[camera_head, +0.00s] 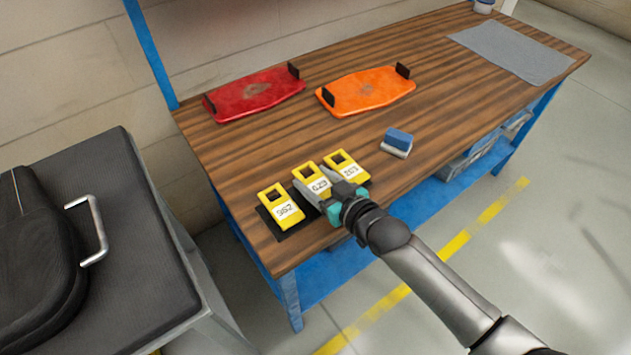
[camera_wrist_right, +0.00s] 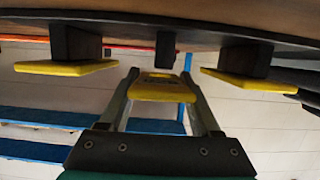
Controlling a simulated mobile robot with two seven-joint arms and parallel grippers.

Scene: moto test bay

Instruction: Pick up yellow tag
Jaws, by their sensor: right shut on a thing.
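Three yellow tags with white number labels sit in a row near the front left edge of the wooden table: a left tag (camera_head: 281,207), a middle tag (camera_head: 312,181) and a right tag (camera_head: 346,168). A dark base (camera_head: 290,232) lies under them. My right gripper (camera_head: 320,180) is shut on the middle tag, with a silver finger on each side of it. In the right wrist view the middle tag (camera_wrist_right: 163,88) is between the fingers (camera_wrist_right: 162,78), near a dark block (camera_wrist_right: 166,47). I cannot tell whether it is clear of its holder. My left gripper is not in view.
The outer tags flank my right fingers closely. A blue and white block (camera_head: 397,142) lies to the right. A red tray (camera_head: 255,95) and an orange tray (camera_head: 368,91) stand farther back. A grey cloth (camera_head: 512,52) lies at the far right. A black case (camera_head: 38,250) is at left.

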